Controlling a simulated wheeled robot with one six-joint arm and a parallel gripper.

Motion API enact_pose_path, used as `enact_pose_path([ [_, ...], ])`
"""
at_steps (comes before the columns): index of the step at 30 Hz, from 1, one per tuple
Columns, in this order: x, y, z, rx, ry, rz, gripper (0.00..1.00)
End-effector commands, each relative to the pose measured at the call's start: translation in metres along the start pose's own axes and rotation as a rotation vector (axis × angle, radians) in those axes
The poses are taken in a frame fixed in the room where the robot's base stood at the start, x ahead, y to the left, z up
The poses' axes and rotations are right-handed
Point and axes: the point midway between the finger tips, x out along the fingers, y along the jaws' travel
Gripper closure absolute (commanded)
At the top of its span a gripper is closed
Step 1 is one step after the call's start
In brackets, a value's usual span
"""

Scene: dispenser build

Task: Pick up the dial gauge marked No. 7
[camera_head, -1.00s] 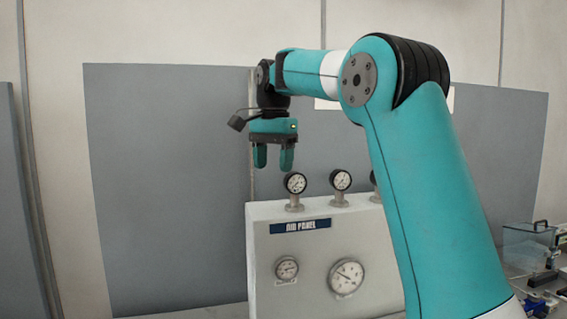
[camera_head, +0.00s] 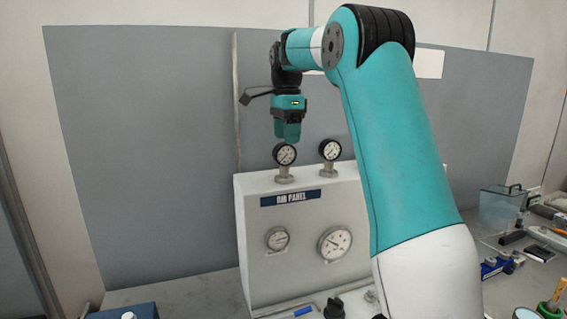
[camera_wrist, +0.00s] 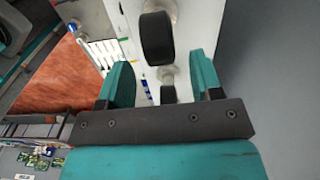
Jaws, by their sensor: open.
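The white panel marked AIR PANEL (camera_head: 310,217) carries black-rimmed dial gauges on stems along its top: a left one (camera_head: 285,154) and a second one (camera_head: 330,149). Two more dials, a small one (camera_head: 277,239) and a larger one (camera_head: 335,243), are set in its front. I cannot read a No. 7 on any of them. My gripper (camera_head: 288,136) points down, just above the left top gauge, empty. In the wrist view its fingers (camera_wrist: 160,62) are apart, with a black gauge (camera_wrist: 168,92) seen between them and a larger black gauge (camera_wrist: 157,38) beyond.
A grey partition (camera_head: 140,160) stands behind the panel. A clear box (camera_head: 503,208) and a blue tool (camera_head: 500,265) are on the bench at the right. A blue object (camera_head: 125,312) is at the front left. My arm hides the panel's right side.

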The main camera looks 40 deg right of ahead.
Motion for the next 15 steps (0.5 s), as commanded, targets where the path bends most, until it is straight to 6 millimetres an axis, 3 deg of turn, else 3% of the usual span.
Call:
enact_pose_path([
  [8, 0.021, -0.001, 0.004, -0.004, 0.0, 0.003, 0.41],
  [15, 0.056, -0.002, 0.006, -0.004, 0.0, 0.002, 0.41],
])
